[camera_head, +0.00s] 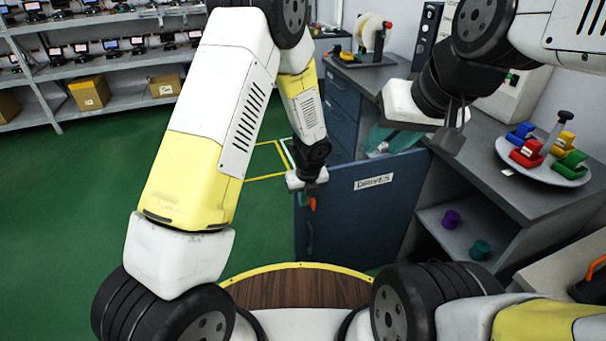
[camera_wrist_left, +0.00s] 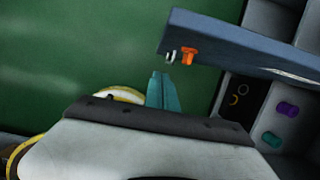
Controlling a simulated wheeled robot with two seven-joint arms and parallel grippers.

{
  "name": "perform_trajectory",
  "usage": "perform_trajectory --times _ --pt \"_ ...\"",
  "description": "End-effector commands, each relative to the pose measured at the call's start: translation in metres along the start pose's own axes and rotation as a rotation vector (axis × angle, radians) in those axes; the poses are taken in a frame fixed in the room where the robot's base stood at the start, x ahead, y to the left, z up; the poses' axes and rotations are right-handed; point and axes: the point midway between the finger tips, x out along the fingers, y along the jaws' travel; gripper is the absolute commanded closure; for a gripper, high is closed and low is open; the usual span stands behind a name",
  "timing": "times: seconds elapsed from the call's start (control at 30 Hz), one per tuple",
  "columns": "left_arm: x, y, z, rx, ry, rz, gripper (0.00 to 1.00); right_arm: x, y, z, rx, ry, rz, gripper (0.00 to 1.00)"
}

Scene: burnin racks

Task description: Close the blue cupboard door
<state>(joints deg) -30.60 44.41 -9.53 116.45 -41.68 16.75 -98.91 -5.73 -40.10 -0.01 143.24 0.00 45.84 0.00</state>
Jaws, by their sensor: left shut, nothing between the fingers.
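The blue cupboard door (camera_head: 348,215), labelled "DRIVES", stands open and juts out from the grey counter. The open cupboard compartment (camera_head: 432,236) lies to its right. The door's top edge (camera_wrist_left: 240,45) crosses the upper right of the left wrist view, with an orange piece (camera_wrist_left: 188,57) near its free end. My left gripper (camera_head: 302,198) is at the door's free left end. Its teal fingers (camera_wrist_left: 164,90) are shut and empty, just short of the door in the wrist view; contact cannot be told. My right gripper (camera_head: 392,138) hangs above the door's far end, its teal fingers apparently spread.
A purple cylinder (camera_head: 451,218) and a teal cylinder (camera_head: 480,250) sit in the compartment. A round tray (camera_head: 548,171) with coloured blocks and a reel stand (camera_head: 368,55) are on the counter. Green floor (camera_head: 80,230) is clear to the left, before shelves (camera_head: 120,100).

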Motion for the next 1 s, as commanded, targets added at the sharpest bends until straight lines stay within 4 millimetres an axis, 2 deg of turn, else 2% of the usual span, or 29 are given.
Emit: perform_trajectory --times 0.03,0.17,0.2,0.4,1.0 --pt "0.012 0.001 -0.001 0.002 0.001 0.004 1.0 0.0 0.0 0.0 0.0 0.0 0.0 0.68" --pt "0.036 0.001 0.002 -0.001 0.0 0.002 1.0 0.0 0.0 0.0 0.0 0.0 0.0 0.68" --pt "0.035 0.0 0.013 -0.008 -0.003 -0.002 1.0 0.0 0.0 0.0 0.0 0.0 0.0 0.68" --pt "0.04 0.0 0.034 -0.004 -0.001 -0.001 1.0 0.0 0.0 0.0 0.0 0.0 0.0 0.68" --pt "0.042 0.002 0.043 0.007 -0.001 -0.003 1.0 0.0 0.0 0.0 0.0 0.0 0.0 0.68"
